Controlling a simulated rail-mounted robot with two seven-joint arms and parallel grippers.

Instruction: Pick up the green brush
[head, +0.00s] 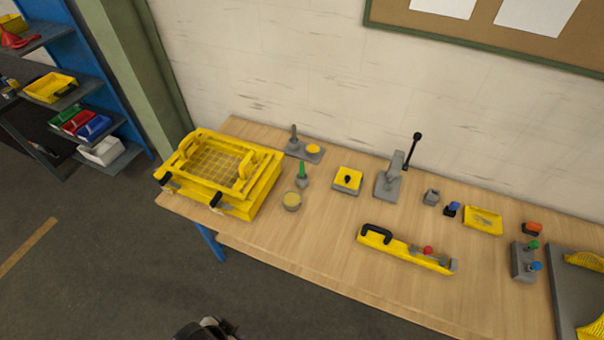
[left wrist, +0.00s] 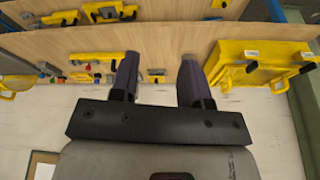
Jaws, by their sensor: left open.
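The green brush (head: 302,170) stands on the wooden table in the head view, with a green handle on top and a grey lower part. I cannot make out the brush clearly in that view. A dark part of my own body shows at the bottom edge of the head view, well short of the table. My right gripper is not in view.
A yellow framed box with a mesh (head: 212,162) stands left of the brush. A grey plate with a post (head: 304,151) is behind it. A yellow block (head: 347,180), a grey lever press (head: 390,182) and a yellow bar (head: 405,249) are to the right. The table front is largely clear.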

